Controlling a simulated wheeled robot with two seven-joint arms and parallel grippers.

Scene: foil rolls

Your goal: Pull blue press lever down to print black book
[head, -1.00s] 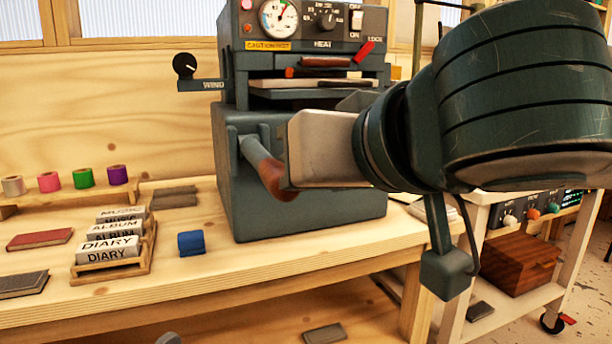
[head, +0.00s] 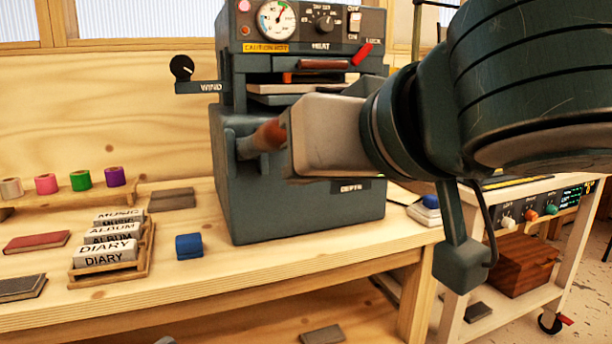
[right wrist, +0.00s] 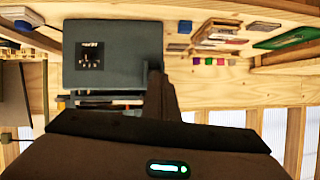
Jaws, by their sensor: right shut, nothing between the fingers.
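The dark blue-grey press (head: 300,195) stands on the bench. Its side lever (head: 262,138) has a grey arm and a brown grip, and points forward, roughly level. My right gripper (head: 292,140) is shut with its tip at the grip's end, overlapping it in the head view. Nothing is between its fingers; whether it touches the grip is unclear. In the right wrist view my dark gripper (right wrist: 160,105) lies in front of the press (right wrist: 112,52), seen upside down. A dark book (head: 22,287) lies at the bench's left front. The press bed (head: 285,88) is partly hidden. My left gripper is not in view.
A red book (head: 36,241) and coloured rolls (head: 82,180) are further left. A cart (head: 480,190) stands at right. Bare bench lies in front of the press.

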